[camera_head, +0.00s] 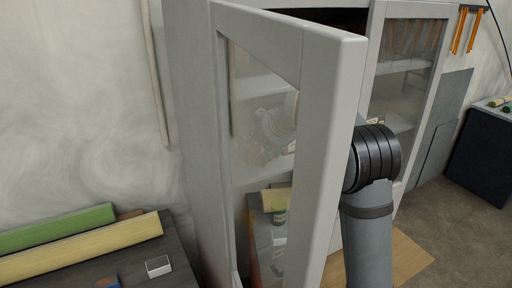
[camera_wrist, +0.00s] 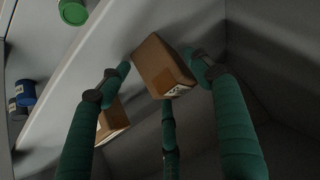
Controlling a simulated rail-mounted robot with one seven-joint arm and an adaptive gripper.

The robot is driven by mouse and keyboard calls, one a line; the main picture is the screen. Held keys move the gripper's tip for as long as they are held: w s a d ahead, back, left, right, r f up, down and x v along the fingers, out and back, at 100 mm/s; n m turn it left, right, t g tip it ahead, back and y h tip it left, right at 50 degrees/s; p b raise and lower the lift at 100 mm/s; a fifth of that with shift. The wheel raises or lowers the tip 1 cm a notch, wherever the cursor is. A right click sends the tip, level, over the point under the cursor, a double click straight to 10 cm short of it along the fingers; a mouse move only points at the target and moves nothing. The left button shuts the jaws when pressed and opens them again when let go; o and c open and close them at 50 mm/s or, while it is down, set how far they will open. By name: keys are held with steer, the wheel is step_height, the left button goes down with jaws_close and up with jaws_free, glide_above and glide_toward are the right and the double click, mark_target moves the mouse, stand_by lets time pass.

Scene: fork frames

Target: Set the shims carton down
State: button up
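In the wrist view a brown carton (camera_wrist: 160,66) with a small white label sits between the green fingertips of my gripper (camera_wrist: 163,78). The fingers close around it from the left, the right and below, and they appear to touch it. The label is too small to read, so I cannot confirm that it is the shims carton. It is tilted in the picture. A second brown carton (camera_wrist: 112,122) with a label lies behind the left finger, partly hidden.
A pale shelf (camera_wrist: 75,98) crosses the wrist view. A green container (camera_wrist: 73,11) and a blue one (camera_wrist: 25,92) stand on the left. In the head view, green (camera_head: 60,226) and yellow (camera_head: 85,247) lengths lie on a dark bench at lower left.

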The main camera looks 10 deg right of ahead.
steer(key=shift+o, duration=0.2)
steer(key=shift+r, duration=0.2)
steer(key=b+v, duration=0.2)
steer(key=v, duration=0.9)
steer(key=shift+s+r, duration=0.25)
steer(key=shift+s, duration=0.1)
stand_by(0.6)
